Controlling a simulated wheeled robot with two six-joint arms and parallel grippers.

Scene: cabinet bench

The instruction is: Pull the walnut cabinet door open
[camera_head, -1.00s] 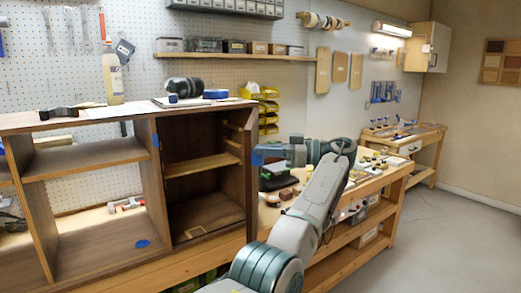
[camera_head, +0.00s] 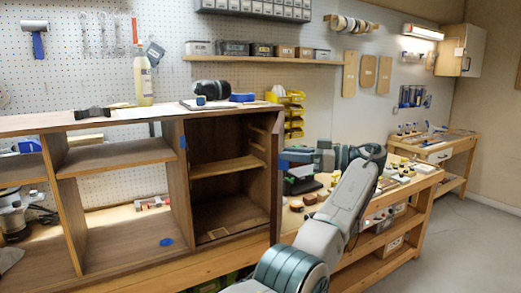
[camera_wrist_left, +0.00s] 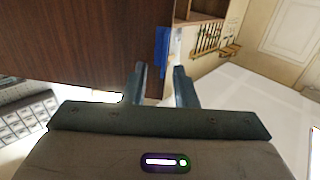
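The walnut cabinet (camera_head: 100,121) stands at the left in the head view. Its right-hand compartment is uncovered, with a shelf inside. The dark walnut door (camera_head: 275,185) stands open at the compartment's right side, seen nearly edge-on. In the left wrist view the door's broad face (camera_wrist_left: 85,35) fills the upper left, with blue tape (camera_wrist_left: 162,50) along its edge. My left gripper (camera_head: 289,157) is at the door's right side. Its fingers (camera_wrist_left: 160,76) are apart, with the taped edge between them in that view. Contact cannot be made out. My right gripper is not in view.
A workbench (camera_head: 425,182) with small items stands right of the door, behind my left arm. The grey floor (camera_head: 470,245) at the right is clear.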

